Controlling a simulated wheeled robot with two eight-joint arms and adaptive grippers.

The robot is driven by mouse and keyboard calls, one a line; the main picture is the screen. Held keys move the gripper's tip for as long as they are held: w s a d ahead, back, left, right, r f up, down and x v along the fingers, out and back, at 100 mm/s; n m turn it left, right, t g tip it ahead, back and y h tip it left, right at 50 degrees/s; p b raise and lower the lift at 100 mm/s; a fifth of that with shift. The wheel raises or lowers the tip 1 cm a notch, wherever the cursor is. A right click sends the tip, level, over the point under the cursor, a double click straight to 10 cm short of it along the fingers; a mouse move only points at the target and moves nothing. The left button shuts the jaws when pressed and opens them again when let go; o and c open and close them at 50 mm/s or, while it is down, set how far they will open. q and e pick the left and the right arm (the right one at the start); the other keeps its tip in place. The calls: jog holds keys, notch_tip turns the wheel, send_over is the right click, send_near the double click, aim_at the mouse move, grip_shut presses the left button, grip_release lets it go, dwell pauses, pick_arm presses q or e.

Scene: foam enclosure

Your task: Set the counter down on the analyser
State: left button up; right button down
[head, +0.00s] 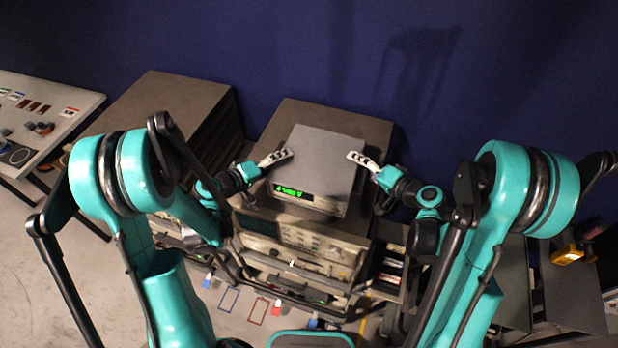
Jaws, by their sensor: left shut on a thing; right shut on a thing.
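The counter (322,158) is a grey box with a lit green display on its front. It is between my two grippers, over the top of the analyser. The analyser (300,240) is a wider dark-topped instrument with a screen and knobs on its front, on a rack. My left gripper (275,158) is shut on the counter's left side. My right gripper (363,160) is shut on its right side. I cannot tell whether the counter's underside touches the analyser, as the contact is hidden.
A dark cabinet (165,105) stands left of the rack. A table (75,98) with knobs and small parts is at the far left. A yellow device (567,255) is at the right. A blue wall (330,45) is behind. Marked outlines (260,310) are on the floor in front.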

pick_arm(q)
jog(key=shift+s+d+f, duration=0.1)
jog(key=shift+d+f, duration=0.25)
pick_arm(e)
jog(key=shift+s+a+f, duration=0.15)
jog(key=shift+a+f, duration=0.1)
jog(key=shift+a, duration=0.15)
pick_arm(q)
jog(key=o, duration=1.5)
jog(key=shift+f+b, duration=0.1)
jog(key=shift+b, duration=0.2)
pick_arm(e)
jog(key=c, duration=0.8)
grip_release()
jog(key=shift+f, duration=0.1)
pick_arm(q)
jog(key=o, duration=0.4)
jog(key=shift+c, duration=0.2)
pick_arm(e)
jog(key=o, duration=0.3)
pick_arm(q)
jog(key=shift+s+a, duration=0.1)
jog(key=shift+s, duration=0.05)
pick_arm(e)
jog(key=shift+o, duration=0.2)
jog(key=shift+s+d, duration=0.1)
jog(key=shift+d, duration=0.05)
